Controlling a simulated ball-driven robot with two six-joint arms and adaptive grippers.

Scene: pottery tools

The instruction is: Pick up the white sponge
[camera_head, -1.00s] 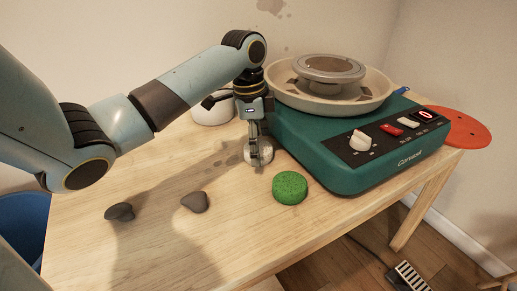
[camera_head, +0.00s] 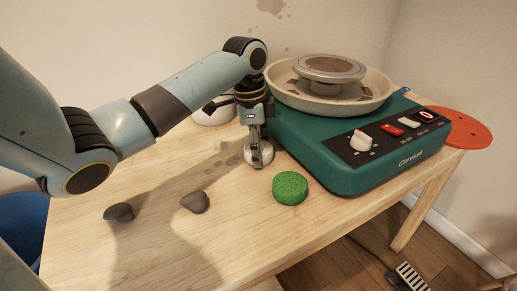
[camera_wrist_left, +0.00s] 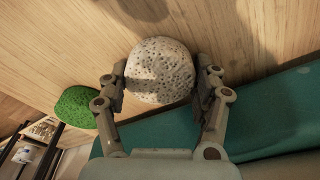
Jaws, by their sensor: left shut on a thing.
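The white sponge (camera_head: 258,154) is a round, porous disc on the wooden table, close to the left side of the green pottery wheel. My left gripper (camera_head: 257,143) points straight down over it and is shut on it. In the left wrist view the sponge (camera_wrist_left: 160,71) sits between the two fingers (camera_wrist_left: 162,88), one on each side. In the head view the fingers cover part of the sponge. It looks to be at table height; I cannot tell any gap beneath it. My right gripper is not in view.
A green sponge (camera_head: 290,188) lies just right of the white one. The pottery wheel (camera_head: 335,165) stands close on the right. Two grey lumps (camera_head: 195,202) (camera_head: 119,212) lie to the left. A white bowl-like thing (camera_head: 212,115) is behind. The table's (camera_head: 180,255) front is clear.

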